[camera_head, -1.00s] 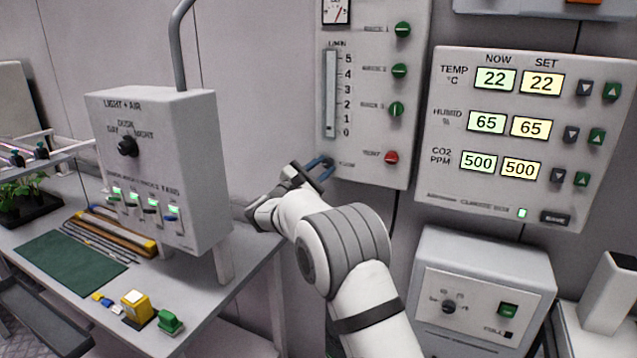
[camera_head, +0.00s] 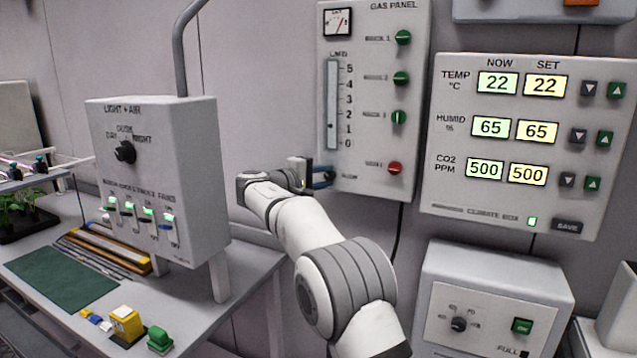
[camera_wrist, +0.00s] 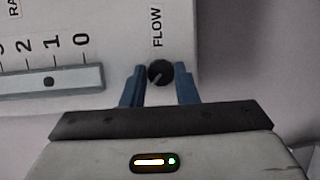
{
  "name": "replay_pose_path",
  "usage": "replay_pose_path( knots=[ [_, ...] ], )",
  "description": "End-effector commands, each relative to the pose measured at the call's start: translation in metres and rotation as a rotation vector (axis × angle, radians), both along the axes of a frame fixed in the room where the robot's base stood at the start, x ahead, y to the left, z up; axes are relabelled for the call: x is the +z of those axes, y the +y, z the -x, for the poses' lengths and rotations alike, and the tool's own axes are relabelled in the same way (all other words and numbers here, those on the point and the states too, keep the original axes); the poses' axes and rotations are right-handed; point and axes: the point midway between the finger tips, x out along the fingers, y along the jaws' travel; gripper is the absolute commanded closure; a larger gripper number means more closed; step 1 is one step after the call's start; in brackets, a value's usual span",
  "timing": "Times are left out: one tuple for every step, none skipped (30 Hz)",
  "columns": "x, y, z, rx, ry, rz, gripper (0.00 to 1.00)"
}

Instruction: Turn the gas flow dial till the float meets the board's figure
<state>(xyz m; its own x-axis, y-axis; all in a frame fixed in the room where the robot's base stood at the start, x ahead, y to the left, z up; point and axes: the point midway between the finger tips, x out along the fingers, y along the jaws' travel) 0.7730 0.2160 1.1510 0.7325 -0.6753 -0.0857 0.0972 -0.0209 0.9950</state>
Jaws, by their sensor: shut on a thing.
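The flow dial (camera_wrist: 160,72) is a small round black knob with a pale pointer line, beside the word FLOW at the gas panel's lower edge. My gripper (camera_wrist: 161,78) has its blue fingers on either side of the dial and is shut on it. In the head view my gripper (camera_head: 325,177) hides the dial. The float (camera_wrist: 48,82) is a dark dot in the flow tube (camera_wrist: 20,83), a little past the 1 mark toward 2. In the head view the float (camera_head: 331,126) sits low in the tube, near 1.
The gas panel (camera_head: 365,180) also has a gauge (camera_head: 337,22), green knobs and one red knob (camera_head: 396,168). The climate box (camera_head: 450,195) at right reads 22, 65 and 500. A light and air box (camera_head: 150,190) stands close left of my arm.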

Motion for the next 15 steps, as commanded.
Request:
replay_pose_path(
  knots=[
    [0.0017, 0.0011, 0.0000, 0.005, -0.022, -0.043, 0.96],
    [0.0016, 0.0009, 0.0000, 0.006, -0.030, -0.071, 0.96],
    [0.0022, 0.0008, 0.0000, 0.007, -0.044, -0.106, 0.96],
    [0.0023, 0.0007, 0.0000, 0.007, -0.054, -0.134, 0.96],
    [0.0028, 0.0006, 0.0001, 0.006, -0.064, -0.160, 0.96],
    [0.0028, 0.0002, 0.0003, 0.006, -0.076, -0.197, 0.96],
    [0.0032, 0.0000, 0.0004, 0.006, -0.086, -0.222, 0.96],
    [0.0032, -0.0001, 0.0004, 0.006, -0.096, -0.249, 0.96],
    [0.0035, -0.0002, 0.0004, 0.007, -0.109, -0.285, 0.96],
    [0.0035, -0.0002, 0.0004, 0.007, -0.120, -0.312, 0.96],
    [0.0035, -0.0003, 0.0004, 0.007, -0.128, -0.339, 0.96],
    [0.0034, -0.0006, 0.0006, 0.007, -0.141, -0.374, 0.96],
    [0.0033, -0.0008, 0.0006, 0.007, -0.150, -0.401, 0.96],
    [0.0036, -0.0010, 0.0007, 0.007, -0.161, -0.427, 0.96],
    [0.0039, -0.0012, 0.0008, 0.007, -0.173, -0.464, 0.96]
  ],
)
